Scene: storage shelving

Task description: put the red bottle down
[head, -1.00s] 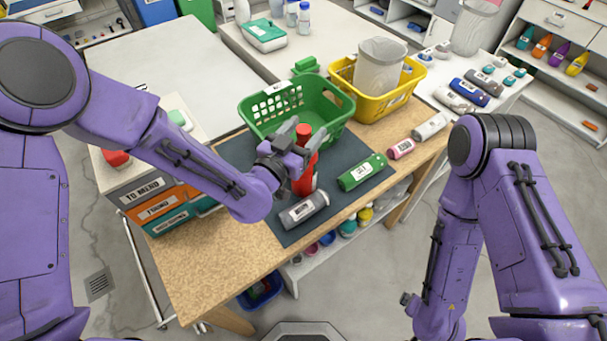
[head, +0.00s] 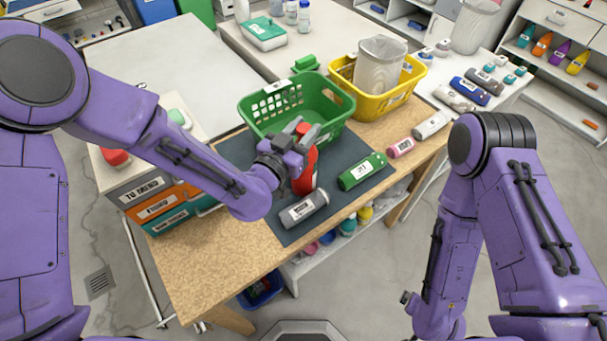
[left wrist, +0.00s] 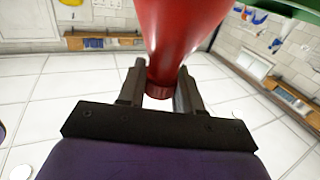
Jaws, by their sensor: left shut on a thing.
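The red bottle (head: 304,178) stands about upright over the dark mat (head: 236,150), between the green basket and a grey bottle. My left gripper (head: 302,135) is shut on its upper part, near the cap. I cannot tell whether the bottle's base touches the mat. In the left wrist view the red bottle (left wrist: 178,35) runs between the two fingers (left wrist: 158,88), with its cap end towards the palm. My right arm is at the right of the head view; its gripper is not seen.
The green basket (head: 335,112) stands just behind the red bottle. The grey bottle (head: 304,208) lies in front and a green bottle (head: 361,170) lies to the right. A yellow basket (head: 408,90) stands behind. Bare wooden tabletop (head: 205,255) is free at front left.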

